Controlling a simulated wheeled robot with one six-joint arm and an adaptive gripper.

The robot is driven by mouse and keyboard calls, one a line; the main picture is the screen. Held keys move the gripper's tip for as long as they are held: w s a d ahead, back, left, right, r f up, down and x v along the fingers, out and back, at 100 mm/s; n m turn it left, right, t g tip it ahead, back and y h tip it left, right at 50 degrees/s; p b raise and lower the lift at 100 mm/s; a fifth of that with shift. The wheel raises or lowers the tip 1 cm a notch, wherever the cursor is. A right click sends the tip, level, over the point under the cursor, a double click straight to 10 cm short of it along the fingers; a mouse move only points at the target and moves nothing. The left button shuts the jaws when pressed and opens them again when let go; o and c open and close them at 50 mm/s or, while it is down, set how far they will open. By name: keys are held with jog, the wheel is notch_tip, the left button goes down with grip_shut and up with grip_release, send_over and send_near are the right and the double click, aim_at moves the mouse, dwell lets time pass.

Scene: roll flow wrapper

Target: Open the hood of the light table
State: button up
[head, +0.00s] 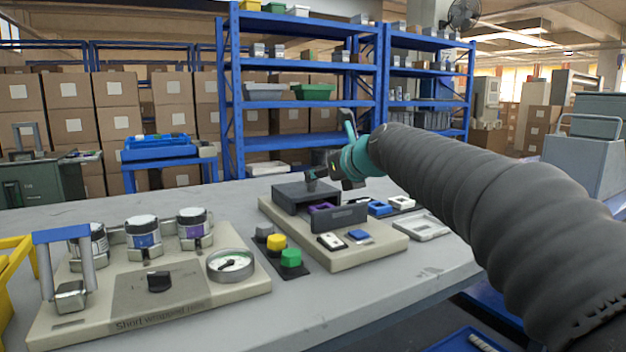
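A dark grey box-like unit (290,197) sits on a beige base (345,258) in the middle of the table. It looks like the light table with its hood, but I cannot tell for sure which part is the hood. A grey panel (340,217) stands at its front, and a purple piece (321,207) shows in the gap behind it. My gripper (312,178) is over the top right of the dark unit, pointing down and left. Its fingers are small and dark against the unit, so their opening and any contact are unclear.
Blue and white pieces (379,208) lie right of the unit. Yellow and green buttons (290,257) stand in front. A beige fixture (190,291) with jars, a dial and a handle fills the left. A white tray (421,227) lies at right. Table's back left is clear.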

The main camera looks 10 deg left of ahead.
aim_at(305, 190)
jog(key=shift+x, duration=2.8)
grip_shut()
